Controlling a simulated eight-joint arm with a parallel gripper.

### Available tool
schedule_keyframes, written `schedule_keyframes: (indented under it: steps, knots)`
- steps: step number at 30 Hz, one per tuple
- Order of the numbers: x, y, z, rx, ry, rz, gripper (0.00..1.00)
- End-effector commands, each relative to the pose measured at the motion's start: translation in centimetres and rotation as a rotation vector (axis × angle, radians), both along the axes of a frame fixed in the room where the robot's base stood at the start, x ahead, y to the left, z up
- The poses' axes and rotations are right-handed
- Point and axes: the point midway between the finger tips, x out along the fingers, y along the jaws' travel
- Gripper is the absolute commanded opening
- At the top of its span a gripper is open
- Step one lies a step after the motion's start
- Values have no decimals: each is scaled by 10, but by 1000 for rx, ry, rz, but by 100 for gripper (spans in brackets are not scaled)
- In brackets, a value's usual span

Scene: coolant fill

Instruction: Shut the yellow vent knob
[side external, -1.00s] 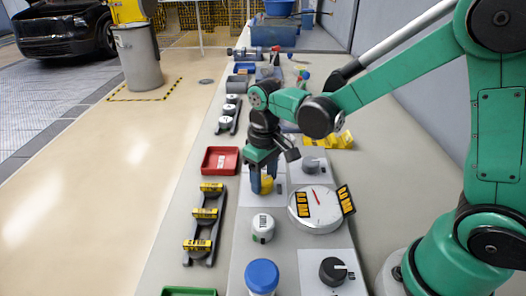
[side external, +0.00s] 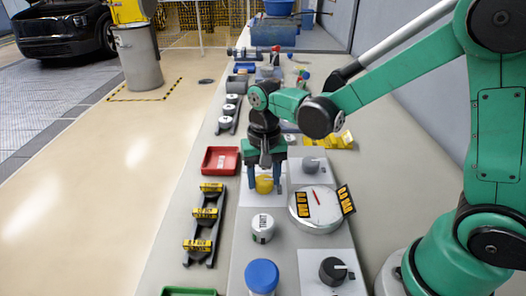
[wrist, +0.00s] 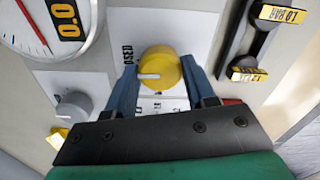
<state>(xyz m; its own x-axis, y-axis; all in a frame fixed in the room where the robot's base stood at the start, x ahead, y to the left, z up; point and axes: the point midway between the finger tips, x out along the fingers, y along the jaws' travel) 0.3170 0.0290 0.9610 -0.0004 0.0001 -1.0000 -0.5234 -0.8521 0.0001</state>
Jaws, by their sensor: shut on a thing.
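The yellow vent knob (side external: 264,184) sits on a white plate (side external: 248,198) on the bench. It also shows in the wrist view (wrist: 164,66), where its white pointer line points left, towards a printed label of which "OSED" is readable. My gripper (side external: 267,186) is down at the knob, with one blue finger on each side of it. In the wrist view my gripper (wrist: 159,78) is shut on the knob, and the far part of the knob shows beyond the fingers. The rest of the label is hidden by a finger.
A round dial gauge (side external: 320,208) and a grey knob (side external: 313,165) are close on the right. A white-lidded jar (side external: 262,228) and a blue-capped bottle (side external: 262,276) stand in front. A red tray (side external: 221,160) and a black rack (side external: 205,228) lie left.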

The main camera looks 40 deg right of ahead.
Motion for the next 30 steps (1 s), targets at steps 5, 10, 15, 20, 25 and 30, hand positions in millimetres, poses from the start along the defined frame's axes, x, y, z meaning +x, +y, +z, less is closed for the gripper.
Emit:
schedule_keyframes:
  steps: [5,10,15,20,25,30]
  knots:
    - [0,0,0,-1,-1,-16,0]
    - [0,0,0,-1,-1,-17,0]
    - [0,0,0,-1,-1,-17,0]
    - [0,0,0,-1,-1,-16,81]
    - [0,0,0,0,0,-16,81]
    - [0,0,5,0,0,-16,81]
